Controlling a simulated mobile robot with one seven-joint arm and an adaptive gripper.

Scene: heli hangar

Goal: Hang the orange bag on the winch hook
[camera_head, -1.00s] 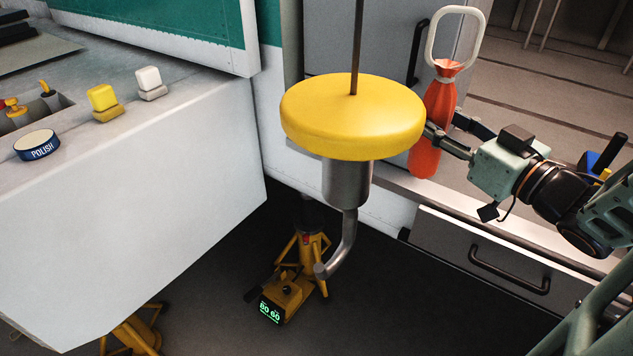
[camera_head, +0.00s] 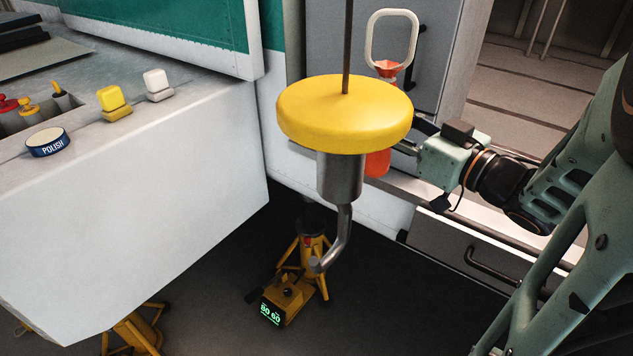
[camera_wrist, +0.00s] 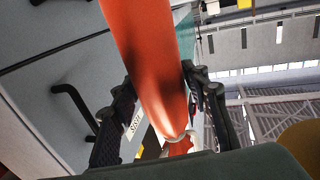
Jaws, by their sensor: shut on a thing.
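The orange bag (camera_head: 377,163) has a pale square loop handle at its top and stands upright behind the yellow winch disc (camera_head: 344,112), which hides its middle. My gripper (camera_head: 404,143) is shut on the bag from the right; its fingertips are mostly hidden by the disc. In the wrist view the bag (camera_wrist: 150,60) runs between the two fingers. The grey winch hook (camera_head: 338,240) hangs below the disc, its curved tip low and pointing left. The bag's loop is above the disc, apart from the hook.
A grey cabinet with a drawer (camera_head: 470,250) stands behind and right. A white counter (camera_head: 130,200) at left holds a polish tin (camera_head: 48,143), a yellow block (camera_head: 113,102) and a white block (camera_head: 157,85). A yellow jack (camera_head: 292,285) stands on the floor below the hook.

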